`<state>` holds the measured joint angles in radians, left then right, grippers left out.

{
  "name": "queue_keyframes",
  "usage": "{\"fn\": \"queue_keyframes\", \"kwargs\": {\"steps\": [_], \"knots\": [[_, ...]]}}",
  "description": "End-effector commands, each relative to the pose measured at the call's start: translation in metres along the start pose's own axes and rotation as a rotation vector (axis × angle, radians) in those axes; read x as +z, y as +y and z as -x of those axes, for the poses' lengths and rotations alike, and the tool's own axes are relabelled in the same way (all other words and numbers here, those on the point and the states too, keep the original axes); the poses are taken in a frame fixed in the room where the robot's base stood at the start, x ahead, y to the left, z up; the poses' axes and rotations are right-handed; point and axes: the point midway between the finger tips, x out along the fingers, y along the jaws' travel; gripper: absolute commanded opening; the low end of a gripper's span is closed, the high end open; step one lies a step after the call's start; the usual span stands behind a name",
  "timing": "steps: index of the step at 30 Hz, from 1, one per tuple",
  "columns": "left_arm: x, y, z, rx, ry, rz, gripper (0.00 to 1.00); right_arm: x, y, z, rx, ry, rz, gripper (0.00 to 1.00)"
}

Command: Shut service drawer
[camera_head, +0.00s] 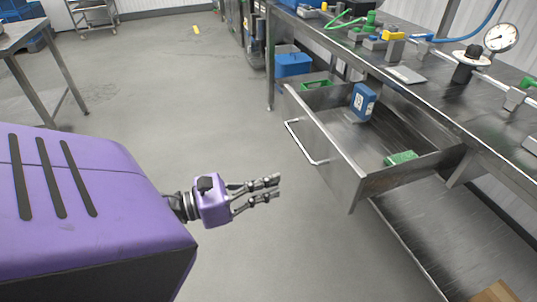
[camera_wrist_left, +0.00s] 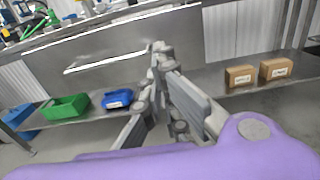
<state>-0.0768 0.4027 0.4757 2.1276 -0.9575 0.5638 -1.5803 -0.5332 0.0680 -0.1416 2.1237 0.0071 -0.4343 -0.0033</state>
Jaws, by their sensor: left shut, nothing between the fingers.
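The service drawer (camera_head: 335,165) is a steel drawer pulled far out from under the steel workbench. Its front carries a long bar handle (camera_head: 301,143). A blue labelled container (camera_head: 363,101) and a green block (camera_head: 402,158) are inside it. My left gripper (camera_head: 277,187) is shut and empty, in front of the drawer and apart from it, below and left of the handle in the head view. My right gripper is out of view.
Fittings and a pressure gauge (camera_head: 501,37) stand on the workbench (camera_head: 425,92). The wrist view shows a green bin (camera_wrist_left: 66,107), a blue bin (camera_wrist_left: 118,98) and two cardboard boxes (camera_wrist_left: 240,76) on a lower shelf. Open grey floor (camera_head: 200,110) lies before the drawer.

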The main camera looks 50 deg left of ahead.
Motion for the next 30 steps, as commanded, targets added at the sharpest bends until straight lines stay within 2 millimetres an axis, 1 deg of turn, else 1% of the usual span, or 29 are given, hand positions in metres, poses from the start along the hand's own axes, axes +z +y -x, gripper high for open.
{"fn": "queue_keyframes", "kwargs": {"steps": [5,8,12,18,21,24,30], "knots": [[0.002,0.000,-0.028,-0.003,-0.003,0.000,0.00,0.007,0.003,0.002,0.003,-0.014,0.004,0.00],[0.003,0.000,-0.050,-0.005,-0.004,0.000,0.00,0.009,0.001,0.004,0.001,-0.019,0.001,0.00],[0.003,0.000,-0.081,-0.002,-0.005,0.003,0.00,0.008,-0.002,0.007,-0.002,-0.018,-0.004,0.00],[0.002,0.000,-0.115,-0.001,-0.003,0.004,0.00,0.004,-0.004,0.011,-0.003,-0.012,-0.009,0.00],[0.002,0.001,-0.126,0.000,-0.003,0.005,0.00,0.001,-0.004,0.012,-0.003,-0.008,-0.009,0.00],[0.001,0.001,-0.133,0.001,-0.002,0.005,0.00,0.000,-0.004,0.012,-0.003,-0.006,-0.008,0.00],[0.000,0.001,-0.136,0.003,-0.001,0.006,0.00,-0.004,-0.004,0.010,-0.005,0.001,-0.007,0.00]]}}
